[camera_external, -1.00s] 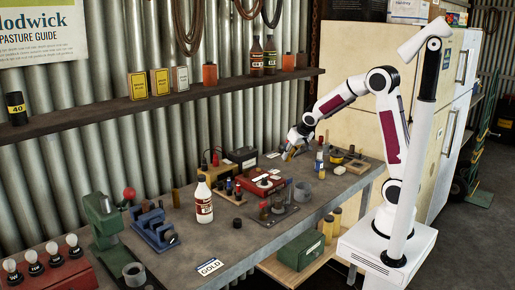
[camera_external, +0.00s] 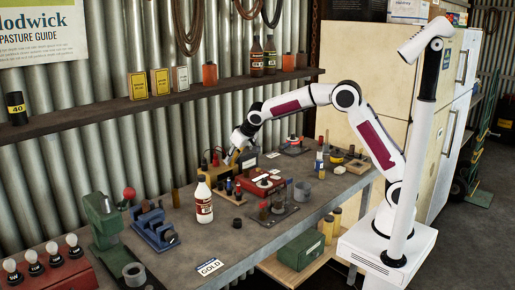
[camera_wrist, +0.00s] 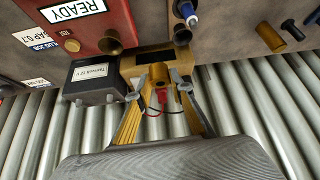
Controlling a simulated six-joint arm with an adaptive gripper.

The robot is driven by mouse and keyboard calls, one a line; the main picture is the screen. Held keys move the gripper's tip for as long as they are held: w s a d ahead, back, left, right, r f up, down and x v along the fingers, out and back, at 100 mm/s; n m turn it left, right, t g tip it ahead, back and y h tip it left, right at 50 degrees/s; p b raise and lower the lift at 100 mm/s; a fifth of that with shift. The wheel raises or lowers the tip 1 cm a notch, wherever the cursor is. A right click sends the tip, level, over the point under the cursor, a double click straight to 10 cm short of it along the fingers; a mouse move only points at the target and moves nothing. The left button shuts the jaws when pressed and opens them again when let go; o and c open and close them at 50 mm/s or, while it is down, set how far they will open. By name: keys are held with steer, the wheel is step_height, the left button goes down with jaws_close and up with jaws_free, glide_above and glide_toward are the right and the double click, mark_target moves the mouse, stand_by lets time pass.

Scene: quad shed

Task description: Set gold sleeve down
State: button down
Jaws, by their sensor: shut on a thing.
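My gripper (camera_external: 230,158) is above the back part of the bench (camera_external: 236,240), near the corrugated wall. In the wrist view my gripper (camera_wrist: 163,82) is shut on the gold sleeve (camera_wrist: 158,73), a short gold cylinder between the fingertips. The sleeve is too small to make out in the outside view. A white card reading GOLD (camera_external: 210,267) lies at the bench's front edge, far from my gripper.
A black battery (camera_wrist: 95,80) and a red box labelled READY (camera_wrist: 120,20) are close to my gripper, with red and black leads beside it.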

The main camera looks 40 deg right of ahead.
steer(key=s+a+n+y, duration=0.1)
steer(key=s+a+n, duration=0.1)
steer(key=a, duration=1.6)
steer(key=s+a+n+y, duration=0.1)
steer(key=s+a, duration=0.2)
steer(key=a, duration=0.4)
steer(key=s+a, duration=0.3)
steer(key=a, duration=0.4)
steer(key=shift+m+h, duration=0.6)
steer(key=shift+m, duration=0.3)
steer(key=shift+s+a+f, duration=0.15)
steer(key=shift+s+f, duration=1.4)
steer(key=shift+s, duration=0.25)
steer(key=shift+f, duration=1.95)
steer(key=shift+f, duration=2)
steer(key=shift+f, duration=0.15)
